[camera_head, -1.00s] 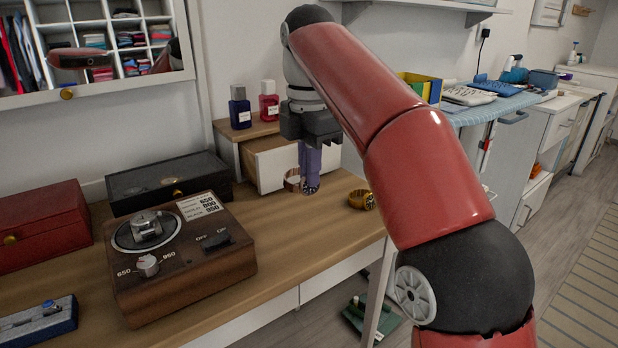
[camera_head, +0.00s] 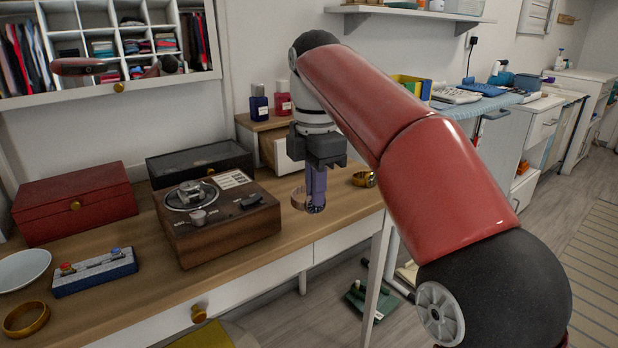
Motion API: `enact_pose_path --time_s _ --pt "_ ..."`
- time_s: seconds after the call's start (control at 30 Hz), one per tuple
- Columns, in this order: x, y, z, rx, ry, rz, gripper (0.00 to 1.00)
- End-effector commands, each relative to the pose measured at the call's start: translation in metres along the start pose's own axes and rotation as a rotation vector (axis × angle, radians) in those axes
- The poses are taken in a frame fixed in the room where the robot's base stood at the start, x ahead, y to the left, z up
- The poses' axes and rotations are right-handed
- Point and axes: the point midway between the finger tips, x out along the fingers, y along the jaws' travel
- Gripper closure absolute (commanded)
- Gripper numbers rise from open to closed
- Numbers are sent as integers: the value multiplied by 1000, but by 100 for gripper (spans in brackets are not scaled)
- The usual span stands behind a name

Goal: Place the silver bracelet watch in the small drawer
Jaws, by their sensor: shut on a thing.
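The fingers hide part of the watch. The small drawer (camera_head: 282,156) is pulled open from a low wooden cabinet at the back of the desk. It is behind my gripper, which hides its right part and its inside. The watch is in front of the drawer, outside it.
A wooden winder box (camera_head: 230,232) stands left of my gripper. Two bottles (camera_head: 259,103) top the cabinet. A gold bracelet (camera_head: 364,179) lies close by on the right. Bare desk lies between.

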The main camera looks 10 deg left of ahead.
Motion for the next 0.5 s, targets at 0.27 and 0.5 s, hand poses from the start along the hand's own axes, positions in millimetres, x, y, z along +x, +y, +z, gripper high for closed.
enact_pose_path --time_s 0.27,0.5 --pt "41 -17 24 230 0 -4 100" --pt "117 -47 67 655 -1 -8 100"
